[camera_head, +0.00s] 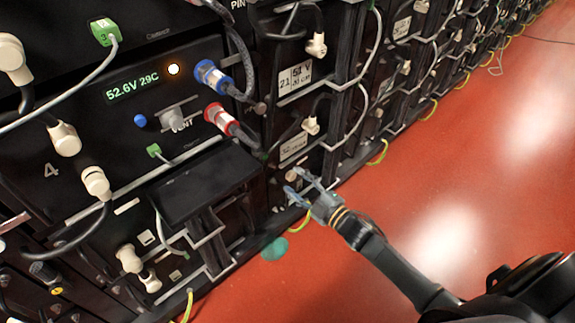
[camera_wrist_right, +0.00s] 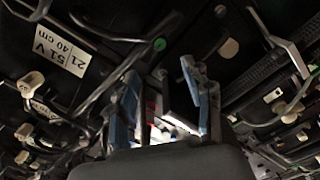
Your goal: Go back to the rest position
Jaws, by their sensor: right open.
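My right gripper (camera_head: 305,188) is open and looks empty in the head view. It is in front of the lower part of the battery rack, near the red floor, with its arm coming in from the lower right. In the right wrist view its two blue-padded fingers (camera_wrist_right: 160,100) stand apart, with dark rack parts and a bright patch between them. I cannot tell how far the fingertips are from the rack. My left gripper is in neither view.
The battery rack has a module with a lit display (camera_head: 133,88), a blue connector (camera_head: 212,76), a red connector (camera_head: 220,117) and looping cables. A dark shelf (camera_head: 205,185) juts out left of the gripper. The red floor (camera_head: 470,170) to the right is clear.

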